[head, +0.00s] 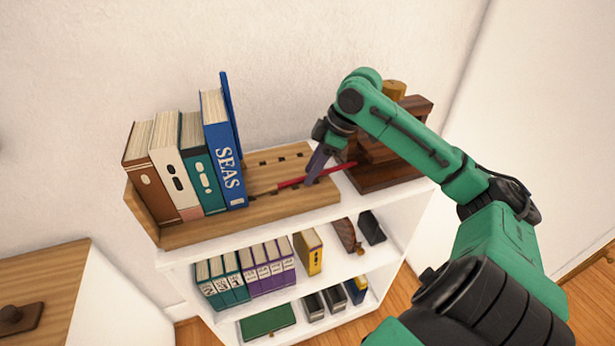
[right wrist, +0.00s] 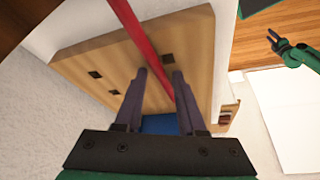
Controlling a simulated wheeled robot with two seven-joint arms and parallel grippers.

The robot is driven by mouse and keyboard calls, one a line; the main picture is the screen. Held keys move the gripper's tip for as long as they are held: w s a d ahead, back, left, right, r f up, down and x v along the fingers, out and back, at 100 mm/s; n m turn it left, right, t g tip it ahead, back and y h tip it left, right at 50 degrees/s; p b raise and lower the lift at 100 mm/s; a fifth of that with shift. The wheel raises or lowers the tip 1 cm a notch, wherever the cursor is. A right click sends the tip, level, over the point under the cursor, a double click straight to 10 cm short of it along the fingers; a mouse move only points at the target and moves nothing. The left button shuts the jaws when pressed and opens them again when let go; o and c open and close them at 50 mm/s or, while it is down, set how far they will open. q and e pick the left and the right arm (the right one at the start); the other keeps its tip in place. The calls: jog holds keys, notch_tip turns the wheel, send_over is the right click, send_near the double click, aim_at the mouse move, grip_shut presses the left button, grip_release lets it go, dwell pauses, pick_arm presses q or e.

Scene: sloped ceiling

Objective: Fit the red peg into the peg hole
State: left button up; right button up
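The red peg (head: 292,184) is a long thin rod, tilted across the wooden board on the white shelf. My right gripper (head: 313,178) reaches down to it, and the peg runs out on both sides. The wooden board (head: 298,204) has several dark square holes; the wrist view shows a few holes (right wrist: 97,75) beside the peg. Which hole is meant cannot be told. My left gripper (right wrist: 279,41) is far off and empty, its fingers apart.
Several upright books stand on the board's left, the blue SEAS book (head: 222,165) nearest the peg. A dark wooden object (head: 400,170) stands right of the board. Lower shelves hold more books (head: 245,275). A wooden-topped cabinet (head: 45,285) stands at the left.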

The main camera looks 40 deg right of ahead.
grip_shut()
